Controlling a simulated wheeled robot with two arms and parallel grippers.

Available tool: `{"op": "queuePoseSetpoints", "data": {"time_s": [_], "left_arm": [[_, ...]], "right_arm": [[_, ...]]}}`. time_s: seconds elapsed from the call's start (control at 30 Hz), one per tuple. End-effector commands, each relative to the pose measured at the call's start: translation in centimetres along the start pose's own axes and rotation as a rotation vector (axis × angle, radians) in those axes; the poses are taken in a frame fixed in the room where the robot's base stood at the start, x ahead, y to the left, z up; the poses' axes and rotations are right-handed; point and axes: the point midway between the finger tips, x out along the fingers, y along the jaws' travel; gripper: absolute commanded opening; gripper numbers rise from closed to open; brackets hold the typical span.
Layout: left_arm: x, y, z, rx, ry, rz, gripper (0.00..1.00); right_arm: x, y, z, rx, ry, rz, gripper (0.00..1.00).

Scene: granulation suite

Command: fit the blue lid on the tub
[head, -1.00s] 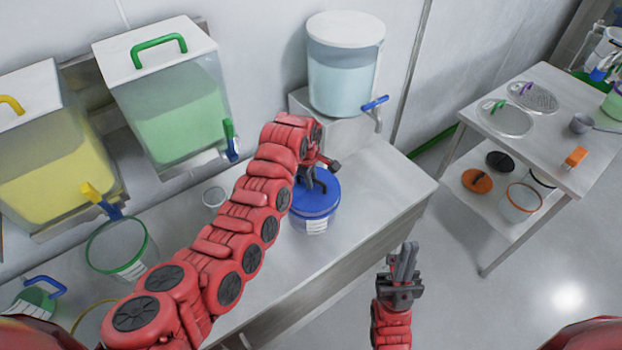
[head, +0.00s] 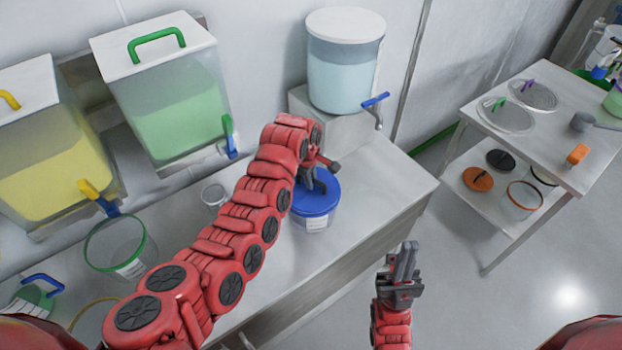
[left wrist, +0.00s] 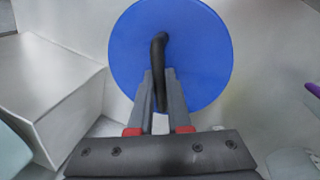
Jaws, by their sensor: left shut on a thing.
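The blue lid (head: 324,203) lies over the top of the tub (head: 317,226), which stands on the steel bench and has a white label. The lid looks level on the tub's rim; I cannot tell if it is fully seated. My left gripper (head: 317,184) is above it, shut on the lid's black handle. In the left wrist view the round blue lid (left wrist: 200,55) fills the upper middle, with the dark handle (left wrist: 158,60) between the fingers; the lid hides the tub there. My right gripper (head: 405,262) is empty over the floor, its fingers close together.
A dispenser (head: 343,85) with a blue tap (head: 375,101) stands on a grey block behind the tub. A small clear cup (head: 213,195) and a green-rimmed bucket (head: 118,250) are to the left. A side trolley (head: 525,125) holds other lids. The bench right of the tub is clear.

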Motion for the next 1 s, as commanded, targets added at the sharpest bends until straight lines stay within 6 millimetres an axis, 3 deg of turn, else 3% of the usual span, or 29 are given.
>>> {"op": "queuePoseSetpoints", "data": {"time_s": [0.33, 0.37, 0.53, 1.0], "left_arm": [[0.56, -0.10, 0.02, 0.000, 0.000, 0.000, 0.00], [0.52, -0.10, 0.01, 0.000, 0.000, 0.000, 0.20], [0.50, -0.10, 0.01, 0.000, 0.000, 0.000, 0.50], [-0.33, 0.04, -0.01, 0.001, 0.001, 0.004, 0.51]], "right_arm": [[-0.40, -0.02, 0.07, 0.000, 0.000, 0.000, 0.00], [-0.36, -0.02, 0.06, 0.000, 0.000, 0.000, 0.00], [-0.33, -0.02, 0.05, 0.000, 0.000, 0.000, 0.00], [-0.87, -0.04, 0.15, 0.000, 0.000, 0.000, 0.00]]}}
